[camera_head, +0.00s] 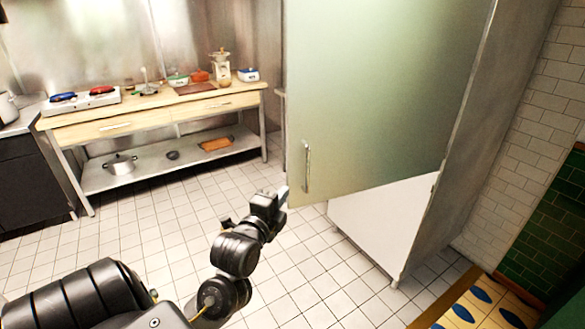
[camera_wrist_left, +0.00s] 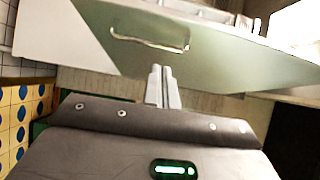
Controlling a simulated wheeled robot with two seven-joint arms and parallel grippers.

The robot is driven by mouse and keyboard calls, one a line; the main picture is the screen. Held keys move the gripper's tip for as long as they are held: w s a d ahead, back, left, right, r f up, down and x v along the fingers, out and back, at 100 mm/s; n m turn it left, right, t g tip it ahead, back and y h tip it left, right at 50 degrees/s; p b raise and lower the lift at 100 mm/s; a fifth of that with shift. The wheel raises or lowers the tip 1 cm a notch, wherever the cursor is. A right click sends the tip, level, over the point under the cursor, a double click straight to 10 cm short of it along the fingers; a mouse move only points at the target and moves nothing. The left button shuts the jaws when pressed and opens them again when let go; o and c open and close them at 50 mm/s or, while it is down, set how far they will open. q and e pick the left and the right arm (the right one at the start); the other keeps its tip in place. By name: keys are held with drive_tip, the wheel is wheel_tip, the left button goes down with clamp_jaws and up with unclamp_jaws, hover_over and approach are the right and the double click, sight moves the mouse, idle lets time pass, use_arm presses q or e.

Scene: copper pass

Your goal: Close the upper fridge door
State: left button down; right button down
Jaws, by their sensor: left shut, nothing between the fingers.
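The upper fridge door (camera_head: 375,95) is a pale green panel that stands ajar, swung out from the tall fridge body (camera_head: 465,130). Its metal handle (camera_head: 307,167) is near its free lower left corner. My left gripper (camera_head: 283,194) is at the door's lower left corner, below and left of the handle. In the left wrist view the shut fingers (camera_wrist_left: 162,85) point at the door's edge, with the handle (camera_wrist_left: 150,43) beyond them. I cannot tell whether the fingertips touch the door. My right gripper is in neither view.
A wooden worktable (camera_head: 160,110) with pots and cooking things stands at the back left. The white lower fridge front (camera_head: 375,230) is below the door. A white tiled wall (camera_head: 530,130) is on the right. The tiled floor (camera_head: 310,275) around the arm is clear.

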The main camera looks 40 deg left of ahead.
use_arm(q)
drive_tip(key=p, duration=0.1)
approach(298, 161)
drive_tip(key=w+d, duration=0.2)
drive_tip(key=w, duration=0.2)
drive_tip(key=shift+w+a+r+p, duration=0.1)
drive_tip(key=shift+w+a+p, duration=0.2)
drive_tip(key=shift+a, duration=0.25)
drive_tip(key=shift+w+a+p, duration=0.2)
drive_tip(key=shift+a+p, duration=0.05)
drive_tip(key=shift+a, duration=0.3)
drive_tip(key=shift+w+a, duration=0.25)
drive_tip(key=shift+a, duration=0.35)
drive_tip(key=shift+w+a, duration=0.1)
drive_tip(key=shift+a, duration=0.1)
